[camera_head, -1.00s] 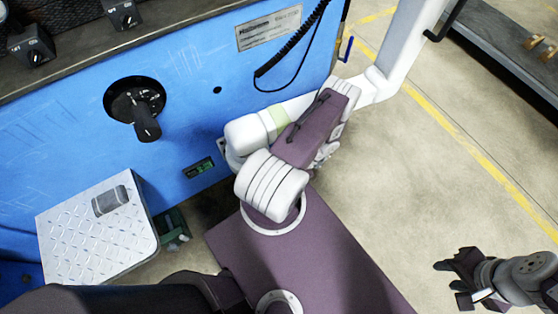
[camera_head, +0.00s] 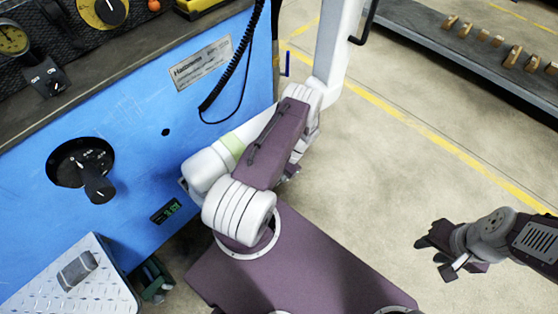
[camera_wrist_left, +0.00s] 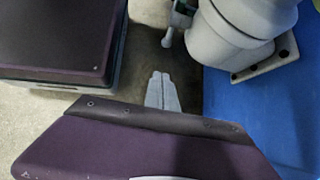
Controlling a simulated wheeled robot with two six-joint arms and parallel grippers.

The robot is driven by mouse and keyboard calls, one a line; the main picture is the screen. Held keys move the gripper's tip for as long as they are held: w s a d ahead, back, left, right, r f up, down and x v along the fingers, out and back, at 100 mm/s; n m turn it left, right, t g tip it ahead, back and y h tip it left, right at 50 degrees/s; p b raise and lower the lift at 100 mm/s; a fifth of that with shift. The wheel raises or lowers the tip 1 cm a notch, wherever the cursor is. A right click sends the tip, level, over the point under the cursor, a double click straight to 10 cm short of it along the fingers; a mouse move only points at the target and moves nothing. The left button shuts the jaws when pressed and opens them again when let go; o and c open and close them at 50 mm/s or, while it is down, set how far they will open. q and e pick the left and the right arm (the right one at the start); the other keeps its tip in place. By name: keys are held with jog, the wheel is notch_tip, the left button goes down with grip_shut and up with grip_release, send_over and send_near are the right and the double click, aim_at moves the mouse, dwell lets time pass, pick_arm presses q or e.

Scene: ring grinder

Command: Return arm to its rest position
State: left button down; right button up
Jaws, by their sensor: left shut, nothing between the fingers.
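A white and purple jointed arm (camera_head: 262,150) stands over a purple base (camera_head: 290,265) in front of the blue machine. It leans toward a white post (camera_head: 335,60) with a dark handle at the machine's right end. My right gripper (camera_head: 432,252) is over the open floor at the right, apart from the machine; how far its jaws are parted is unclear. My left gripper (camera_wrist_left: 162,78) shows only in the left wrist view, shut and empty. Beyond it are dark floor, a large white rounded part (camera_wrist_left: 235,30) at upper right and a blue surface.
The blue machine (camera_head: 120,130) has a black knob, a hanging coiled cable and controls along its top. A metal-plated box (camera_head: 85,275) stands low at the left. A grey bench (camera_head: 450,50) with several small brass-coloured parts is at upper right. The floor between is clear.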

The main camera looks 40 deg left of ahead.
pick_arm(q)
jog(key=w+d+r+t, duration=0.2)
jog(key=d+r, duration=0.1)
jog(key=r, duration=0.4)
jog(key=w+d+r+n+t+h, duration=0.1)
jog(key=w+d+r+t, duration=0.15)
jog(key=r, duration=0.35)
jog(key=w+d+r+t, duration=0.1)
jog(key=d+r+t, duration=0.1)
jog(key=d+r, duration=0.35)
jog(key=s+d+r+t, duration=0.2)
jog(key=s+r+t, duration=0.1)
jog(key=r, duration=0.5)
notch_tip(320, 180, up, 28)
jog(key=p, duration=2.7)
jog(key=shift+s+f+h+p, duration=0.2)
jog(key=shift+s+h+p, duration=0.15)
jog(key=shift+s+h, duration=0.05)
jog(key=shift+n+t, duration=0.25)
jog(key=shift+n, duration=0.05)
